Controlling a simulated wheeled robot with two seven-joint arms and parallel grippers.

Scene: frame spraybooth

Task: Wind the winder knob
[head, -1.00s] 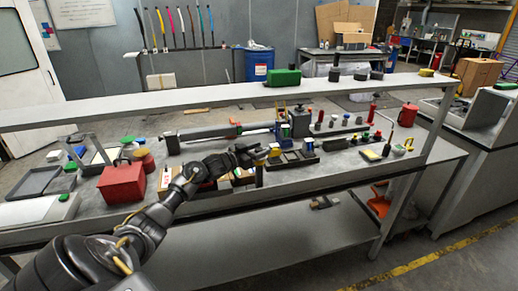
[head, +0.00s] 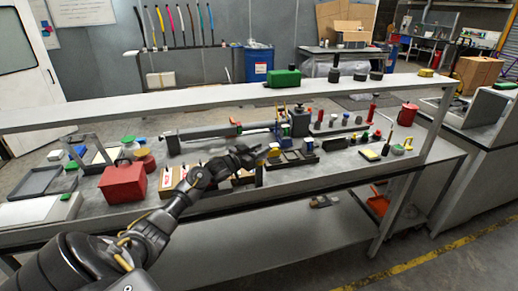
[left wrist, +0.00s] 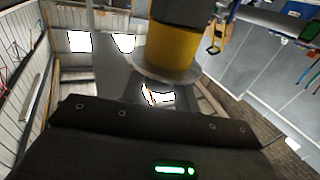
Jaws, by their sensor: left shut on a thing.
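My left gripper (head: 257,154) reaches over the middle of the workbench from the left. A small yellow part (head: 274,151) shows right at its fingertips. In the left wrist view, a cylinder with a yellow band (left wrist: 170,48) and a dark upper part stands close in front of the gripper, with a pale round flange at its base. This looks like the winder knob, and the gripper is shut on it. The fingertips and the exact contact are hard to make out. My right gripper is out of view.
A grey shelf (head: 200,99) runs above the bench, carrying a green box (head: 284,77). A red box (head: 122,182) stands left of my arm. A long grey device (head: 215,132) lies behind the gripper, and several small bottles and parts crowd the right side.

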